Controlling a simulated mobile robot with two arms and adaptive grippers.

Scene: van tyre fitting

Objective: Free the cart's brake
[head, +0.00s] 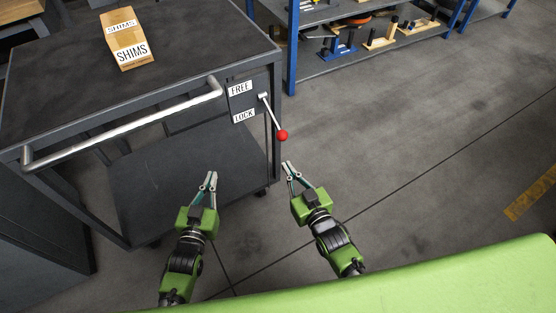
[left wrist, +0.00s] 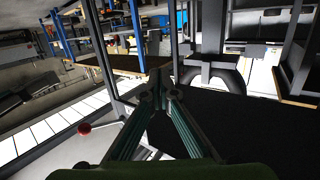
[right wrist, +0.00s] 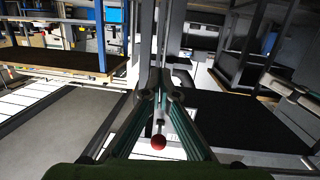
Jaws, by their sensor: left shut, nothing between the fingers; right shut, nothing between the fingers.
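The cart (head: 190,40) is dark grey and has a brake lever (head: 272,115) on its right end. The lever slants down to the right and ends in a red knob (head: 282,135). A FREE label (head: 240,88) sits above a LOCK label (head: 244,116) beside it. My right gripper (head: 287,164) is shut and empty, just below the knob in the head view. The knob (right wrist: 158,142) shows between its finger bars in the right wrist view. My left gripper (head: 210,175) is shut and empty, in front of the cart's lower shelf. The left wrist view shows the knob (left wrist: 84,128) at left.
A silver push bar (head: 125,125) runs along the cart's near side. A SHIMS box (head: 128,40) stands on the cart top. A blue-framed shelf (head: 345,60) with tools and blocks is at the back. The floor right of the cart is clear.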

